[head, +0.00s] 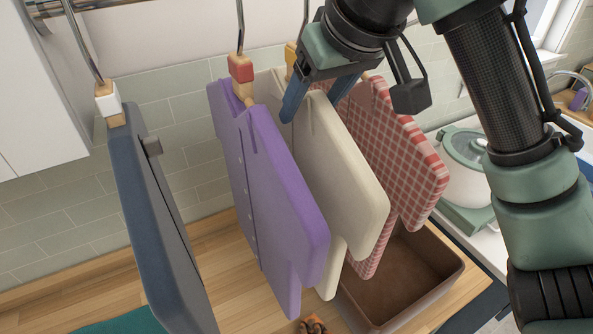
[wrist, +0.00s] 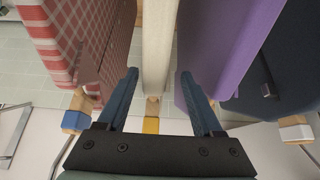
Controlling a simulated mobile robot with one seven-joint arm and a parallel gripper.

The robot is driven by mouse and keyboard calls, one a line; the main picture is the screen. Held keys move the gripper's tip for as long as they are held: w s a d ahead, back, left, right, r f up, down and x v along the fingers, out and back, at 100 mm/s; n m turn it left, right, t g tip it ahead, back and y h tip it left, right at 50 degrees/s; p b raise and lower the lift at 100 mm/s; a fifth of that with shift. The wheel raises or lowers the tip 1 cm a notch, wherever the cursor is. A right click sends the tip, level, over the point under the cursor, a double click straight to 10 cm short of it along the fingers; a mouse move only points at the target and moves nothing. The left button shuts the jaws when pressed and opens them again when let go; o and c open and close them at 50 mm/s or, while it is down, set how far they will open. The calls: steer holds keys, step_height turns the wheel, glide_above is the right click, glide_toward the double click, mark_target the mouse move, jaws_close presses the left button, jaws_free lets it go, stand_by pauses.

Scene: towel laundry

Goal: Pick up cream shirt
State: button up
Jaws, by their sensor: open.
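The cream shirt (head: 335,170) hangs between a purple shirt (head: 265,180) on its left and a red-and-white checked shirt (head: 385,150) on its right. My gripper (head: 318,98) is at the top of the cream shirt in the head view, with its blue fingers apart. In the wrist view the cream shirt (wrist: 156,50) appears edge-on, between the lines of my open fingers (wrist: 160,85). A gap shows on each side of it there. The right finger in that view lies close to the purple shirt (wrist: 215,50); I cannot tell whether they touch.
A dark blue garment (head: 155,220) hangs at the left. A brown bin (head: 440,275) stands on the wooden counter (head: 215,235) below the shirts. A pot with a glass lid (head: 465,165) stands at the right. The hanging shirts leave little side room.

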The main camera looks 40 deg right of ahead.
mark_target(302, 118)
steer(key=shift+w+d+r+b+x, duration=0.15)
steer(key=shift+b+x, duration=0.25)
steer(key=shift+x, duration=0.65)
steer(key=shift+d+b+x, duration=0.1)
steer(key=shift+b+x, duration=0.35)
steer(key=shift+x, duration=0.6)
steer(key=shift+w+d+r+b+x, duration=0.15)
steer(key=shift+b+x, duration=0.25)
steer(key=shift+x, duration=0.6)
steer(key=shift+s, duration=0.1)
steer(key=shift+c, duration=0.3)
jaws_close()
